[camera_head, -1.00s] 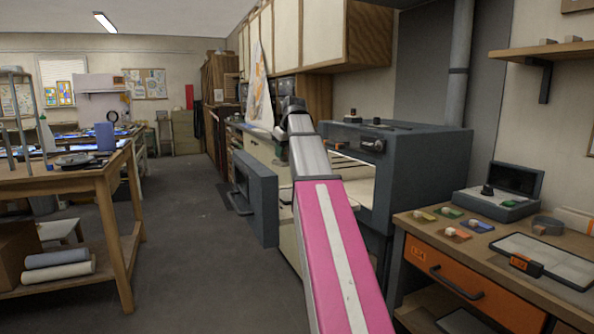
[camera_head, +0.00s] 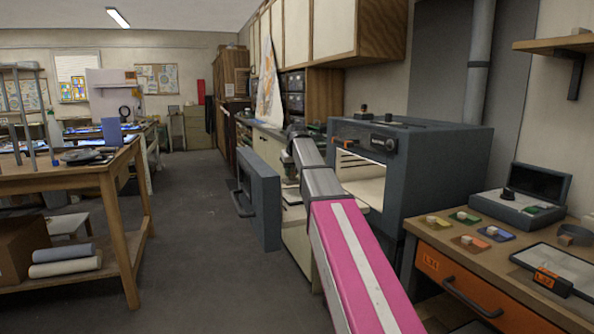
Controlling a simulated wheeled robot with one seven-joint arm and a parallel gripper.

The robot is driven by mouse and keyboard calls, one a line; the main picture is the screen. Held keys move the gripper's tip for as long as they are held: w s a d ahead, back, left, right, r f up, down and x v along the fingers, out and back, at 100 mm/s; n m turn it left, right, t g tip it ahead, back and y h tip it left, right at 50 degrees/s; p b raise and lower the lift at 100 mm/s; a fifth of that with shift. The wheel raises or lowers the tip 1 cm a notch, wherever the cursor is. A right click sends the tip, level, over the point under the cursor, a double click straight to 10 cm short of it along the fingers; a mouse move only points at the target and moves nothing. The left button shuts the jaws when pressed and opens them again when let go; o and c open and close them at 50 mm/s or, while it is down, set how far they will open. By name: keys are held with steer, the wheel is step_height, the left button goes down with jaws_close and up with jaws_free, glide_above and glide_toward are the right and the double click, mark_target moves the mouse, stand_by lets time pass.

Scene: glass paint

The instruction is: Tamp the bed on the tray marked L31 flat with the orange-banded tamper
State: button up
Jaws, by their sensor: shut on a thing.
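My arm reaches forward from the lower right, and my gripper (camera_head: 291,168) is at its far end, small and dark, in front of the grey kiln-like box (camera_head: 440,170). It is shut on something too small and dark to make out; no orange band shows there. A tray (camera_head: 568,264) with a pale, flat-looking surface lies on the right bench. An orange-and-black tag (camera_head: 548,281) stands at its near edge; its marking is too small to read surely. My gripper is well away from this tray.
The bench (camera_head: 450,237) also holds several coloured pads with pale blocks (camera_head: 466,217), an open grey case (camera_head: 520,205) and a dark ring (camera_head: 574,236). An open grey door (camera_head: 258,200) juts out at the middle. A wooden table (camera_head: 100,175) stands left. The floor (camera_head: 195,230) between is clear.

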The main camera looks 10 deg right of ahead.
mark_target(292, 180)
step_height(292, 180, down, 4)
steer(key=shift+s+f, duration=0.1)
steer(key=s, duration=0.2)
steer(key=s+d, duration=0.1)
steer(key=s, duration=0.2)
steer(key=shift+s, duration=0.35)
steer(key=w+d, duration=0.1)
steer(key=d, duration=0.3)
steer(key=w+d, duration=0.1)
steer(key=d, duration=0.3)
steer(key=w+d, duration=0.1)
steer(key=d, duration=0.3)
steer(key=shift+d, duration=0.15)
steer(key=shift+f, duration=0.5)
stand_by(0.5)
steer(key=shift+r, duration=1.1)
steer(key=shift+s, duration=0.1)
